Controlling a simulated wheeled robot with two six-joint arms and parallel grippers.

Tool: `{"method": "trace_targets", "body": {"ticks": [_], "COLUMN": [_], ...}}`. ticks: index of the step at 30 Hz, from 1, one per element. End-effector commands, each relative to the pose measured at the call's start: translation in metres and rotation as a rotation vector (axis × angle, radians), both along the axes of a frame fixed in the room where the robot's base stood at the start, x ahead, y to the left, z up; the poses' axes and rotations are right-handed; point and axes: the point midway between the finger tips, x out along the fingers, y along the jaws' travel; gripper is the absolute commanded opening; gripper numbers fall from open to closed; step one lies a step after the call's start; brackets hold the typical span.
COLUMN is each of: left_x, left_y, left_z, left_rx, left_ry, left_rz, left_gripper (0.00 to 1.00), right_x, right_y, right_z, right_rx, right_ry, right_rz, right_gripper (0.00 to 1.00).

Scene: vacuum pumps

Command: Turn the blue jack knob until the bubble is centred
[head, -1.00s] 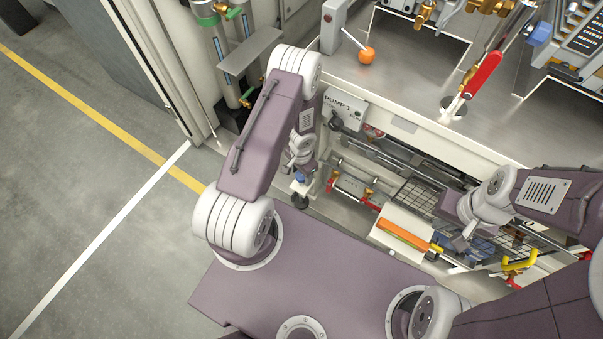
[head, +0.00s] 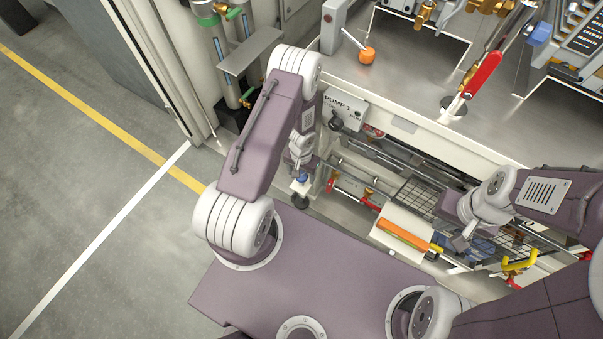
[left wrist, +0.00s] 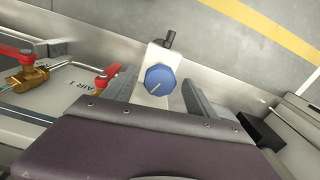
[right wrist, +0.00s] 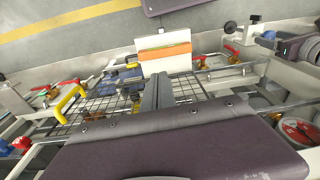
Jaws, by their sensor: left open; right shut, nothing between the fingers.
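The blue jack knob (left wrist: 160,79) has a white pointer line and sits on a pale bracket. It also shows in the head view (head: 302,179) at the cabinet's lower left corner. My left gripper (left wrist: 158,88) is open, with one finger on each side of the knob; a gap shows on both sides. My right gripper (right wrist: 158,82) is shut and empty, over the wire rack. It also shows in the head view (head: 461,243). I cannot make out a bubble in any view.
An orange bar (head: 403,234) lies on a white plate near my right gripper. Red-handled valves (left wrist: 105,77) stand beside the knob. A wire mesh rack (right wrist: 90,112) and a yellow handle (right wrist: 68,98) lie close to my right gripper. Open floor lies beyond the knob.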

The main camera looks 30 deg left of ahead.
Motion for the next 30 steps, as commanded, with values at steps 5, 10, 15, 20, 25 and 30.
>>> {"method": "trace_targets", "body": {"ticks": [5, 10, 15, 20, 25, 30], "left_x": [0.0, 0.0, 0.0, 0.0, 0.0, 0.0], "left_y": [0.0, 0.0, 0.0, 0.0, 0.0, 0.0], "left_z": [0.004, 0.012, 0.018, 0.021, 0.02, 0.026], "left_rx": [0.0, 0.0, 0.0, 0.0, 0.0, 0.0], "left_ry": [0.0, 0.0, 0.0, 0.0, 0.0, 0.0], "left_rz": [-0.001, -0.001, -0.002, -0.003, -0.003, -0.003], "left_gripper": [0.66, 0.66, 0.66, 0.66, 0.66, 0.66], "right_x": [0.0, 0.0, 0.0, 0.0, 0.0, 0.0], "right_y": [0.0, 0.0, 0.0, 0.0, 0.0, 0.0], "right_z": [0.004, 0.012, 0.018, 0.021, 0.02, 0.026], "right_rx": [0.0, 0.0, 0.0, 0.0, 0.0, 0.0], "right_ry": [0.0, 0.0, 0.0, 0.0, 0.0, 0.0], "right_rz": [0.0, 0.0, 0.0, 0.0, 0.0, 0.0], "right_gripper": [0.0, 0.0, 0.0, 0.0, 0.0, 0.0]}}
